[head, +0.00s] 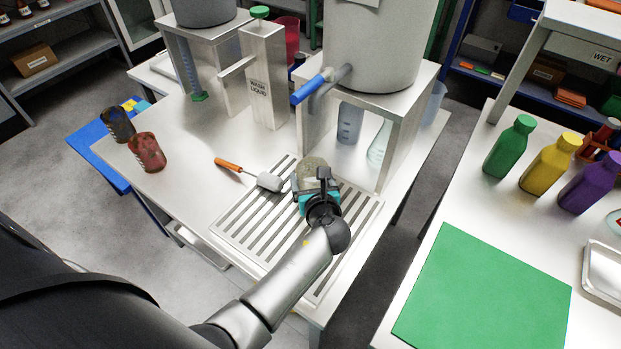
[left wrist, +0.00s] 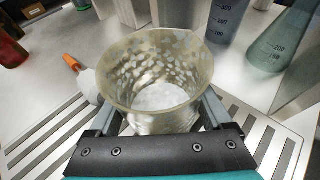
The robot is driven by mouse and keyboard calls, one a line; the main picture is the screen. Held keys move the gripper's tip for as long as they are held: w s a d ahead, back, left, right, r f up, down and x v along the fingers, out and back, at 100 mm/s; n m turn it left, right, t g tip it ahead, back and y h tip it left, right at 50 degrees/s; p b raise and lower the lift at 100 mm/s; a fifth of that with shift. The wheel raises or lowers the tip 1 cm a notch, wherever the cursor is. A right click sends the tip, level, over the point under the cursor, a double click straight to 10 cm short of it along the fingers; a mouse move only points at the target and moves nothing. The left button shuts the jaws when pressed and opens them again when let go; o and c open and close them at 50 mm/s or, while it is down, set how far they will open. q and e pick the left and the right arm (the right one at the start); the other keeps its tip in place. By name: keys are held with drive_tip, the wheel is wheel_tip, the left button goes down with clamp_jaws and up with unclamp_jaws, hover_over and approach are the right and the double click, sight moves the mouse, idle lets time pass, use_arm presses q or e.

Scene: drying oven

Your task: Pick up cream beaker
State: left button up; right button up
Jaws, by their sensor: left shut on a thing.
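The cream beaker (head: 313,174) is over the slotted drain area of the table, below the blue-handled tap. In the left wrist view the cream beaker (left wrist: 155,75) is upright, with pale mottled patches on its walls and an open top. My left gripper (head: 316,194) is shut on it, with a finger on each side in the left wrist view (left wrist: 160,122). Much of the beaker is hidden by the gripper in the head view. I cannot tell whether its base touches the drain. My right gripper is not in view.
Two dark stained beakers (head: 147,152) stand at the table's left. A tank stand (head: 393,140) rises close behind, with glassware beneath. A green mat (head: 485,295) lies on the right table, with coloured bottles (head: 549,163) behind it.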

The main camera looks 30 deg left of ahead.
use_arm(q)
wheel_tip(320, 180, up, 4)
drive_tip(key=shift+f+p, duration=0.1)
drive_tip(key=shift+p, duration=0.9)
drive_tip(key=shift+r, duration=0.45)
drive_tip(key=shift+r+p, duration=0.95)
drive_tip(key=shift+r, duration=0.4)
wheel_tip(320, 180, up, 5)
drive_tip(key=p, duration=0.6)
hover_over(310, 163)
drive_tip(key=shift+s+d+r, duration=0.15)
drive_tip(key=shift+s+d, duration=0.05)
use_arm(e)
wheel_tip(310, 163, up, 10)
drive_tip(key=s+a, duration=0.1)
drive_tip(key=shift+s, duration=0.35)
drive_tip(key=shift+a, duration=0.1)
